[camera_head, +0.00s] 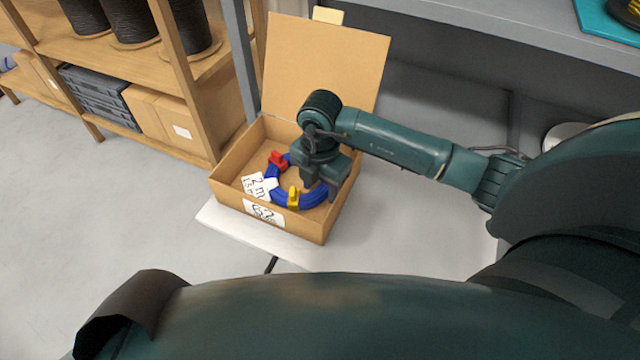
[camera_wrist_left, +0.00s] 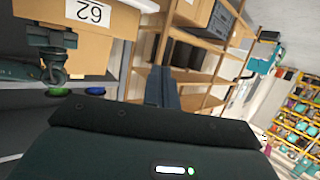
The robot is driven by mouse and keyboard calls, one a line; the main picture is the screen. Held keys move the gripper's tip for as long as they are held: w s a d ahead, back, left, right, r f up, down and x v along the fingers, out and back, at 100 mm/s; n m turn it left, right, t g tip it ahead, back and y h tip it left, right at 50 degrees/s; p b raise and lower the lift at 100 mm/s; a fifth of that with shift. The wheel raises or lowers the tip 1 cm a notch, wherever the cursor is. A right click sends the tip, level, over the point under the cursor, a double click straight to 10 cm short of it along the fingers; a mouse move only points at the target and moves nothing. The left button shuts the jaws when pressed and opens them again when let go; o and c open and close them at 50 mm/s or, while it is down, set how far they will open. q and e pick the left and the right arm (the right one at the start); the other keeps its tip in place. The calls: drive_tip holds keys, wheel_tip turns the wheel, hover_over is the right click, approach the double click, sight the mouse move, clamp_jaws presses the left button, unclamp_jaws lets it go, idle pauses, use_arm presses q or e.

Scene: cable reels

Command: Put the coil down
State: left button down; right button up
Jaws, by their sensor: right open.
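A blue coil (camera_head: 313,198) lies in the open cardboard box (camera_head: 228,190) on a low white surface. It has a red clip (camera_head: 278,159), a yellow clip (camera_head: 293,197) and a white tag marked "2 m" (camera_head: 258,186). My right gripper (camera_head: 325,186) points down into the box at the coil's right side. It is open, and it hides part of the coil; whether the fingers touch it cannot be told. In the left wrist view, my left gripper (camera_wrist_left: 163,88) shows its fingers together with nothing between them; the box label "62" (camera_wrist_left: 88,12) is upside down.
The box's lid (camera_head: 325,62) stands raised at the back. A wooden shelf (camera_head: 185,75) with black reels (camera_head: 128,18) and boxes is close on the left. A grey table (camera_head: 490,30) is behind on the right. The floor at left is clear.

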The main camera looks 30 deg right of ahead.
wheel_tip(320, 180, up, 12)
drive_tip(key=f+p, duration=0.1)
drive_tip(key=p, duration=0.1)
drive_tip(key=s+a+r+n+g+y, duration=0.25)
drive_tip(key=s+a+y, duration=0.4)
drive_tip(key=a, duration=0.35)
drive_tip(key=s+a+r+n+g+y, duration=0.1)
drive_tip(key=s+a+n+y, duration=0.3)
drive_tip(key=s+a+y, duration=0.45)
drive_tip(key=w+r+m+t+y, duration=0.4)
drive_tip(key=r+m+t+y, duration=0.3)
drive_tip(key=r+m+t, duration=0.5)
drive_tip(key=w+d+f+m+t+h, duration=0.2)
drive_tip(key=d+f+m+t+h, duration=0.25)
drive_tip(key=m+t+h, duration=0.45)
use_arm(q)
drive_tip(key=r, duration=0.1)
drive_tip(key=a+r, duration=0.1)
drive_tip(key=shift+s+r+n, duration=0.3)
drive_tip(key=shift+n, duration=0.1)
use_arm(e)
drive_tip(key=s+d+f+m+g+h, duration=0.1)
drive_tip(key=s+d+f+m+h, duration=0.1)
drive_tip(key=f, duration=0.4)
drive_tip(key=s+d+f+m+g+h, duration=0.2)
drive_tip(key=d+f+m+h, duration=0.2)
drive_tip(key=d+f+h, duration=0.1)
drive_tip(key=shift+s+d+f+h, duration=0.25)
drive_tip(key=shift+f+h, duration=0.2)
drive_tip(key=shift+h, duration=0.35)
